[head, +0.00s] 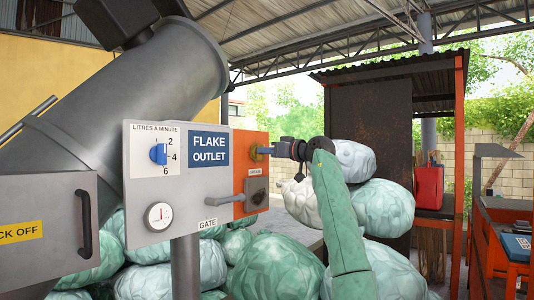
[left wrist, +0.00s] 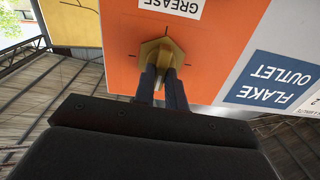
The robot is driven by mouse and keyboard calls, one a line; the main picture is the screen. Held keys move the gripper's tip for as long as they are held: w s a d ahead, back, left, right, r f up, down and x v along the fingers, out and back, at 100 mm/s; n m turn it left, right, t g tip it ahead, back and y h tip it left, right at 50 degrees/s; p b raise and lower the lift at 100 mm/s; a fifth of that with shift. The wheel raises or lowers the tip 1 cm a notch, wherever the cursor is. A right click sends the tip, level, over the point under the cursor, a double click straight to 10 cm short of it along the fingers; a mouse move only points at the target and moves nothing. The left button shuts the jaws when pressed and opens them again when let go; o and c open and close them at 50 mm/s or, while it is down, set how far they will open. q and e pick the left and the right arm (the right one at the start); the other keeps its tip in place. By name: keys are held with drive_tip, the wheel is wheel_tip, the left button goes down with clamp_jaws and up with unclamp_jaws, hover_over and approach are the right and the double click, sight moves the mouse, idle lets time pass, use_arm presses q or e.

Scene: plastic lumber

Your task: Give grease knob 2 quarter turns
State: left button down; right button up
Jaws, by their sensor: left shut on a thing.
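The grease knob (left wrist: 161,50) is a brass-coloured, angular knob on an orange panel (left wrist: 110,60), with dark tick marks around it. A white GREASE label (left wrist: 172,8) shows upside down beside it in the left wrist view. In the head view the knob (head: 252,151) sits on the orange right-hand part of the control box, partly hidden by my gripper. My left gripper (head: 263,150) reaches in from the right and is shut on the knob; its two dark fingers (left wrist: 164,75) also show in the left wrist view. My right gripper is not in view.
Below the knob a grey gate lever (head: 238,197) sticks out of the box. A blue dial (head: 158,154) and a round gauge (head: 159,216) are on the grey panel. Pale green bales (head: 275,262) pile up below and behind. A red can (head: 429,186) stands at the right.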

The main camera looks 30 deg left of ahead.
use_arm(q)
drive_tip(key=m+b, duration=0.1)
drive_tip(key=m, duration=1)
drive_tip(key=m+b, duration=0.1)
drive_tip(key=m, duration=1.1)
drive_tip(key=f+m+b, duration=0.1)
drive_tip(key=m, duration=1.1)
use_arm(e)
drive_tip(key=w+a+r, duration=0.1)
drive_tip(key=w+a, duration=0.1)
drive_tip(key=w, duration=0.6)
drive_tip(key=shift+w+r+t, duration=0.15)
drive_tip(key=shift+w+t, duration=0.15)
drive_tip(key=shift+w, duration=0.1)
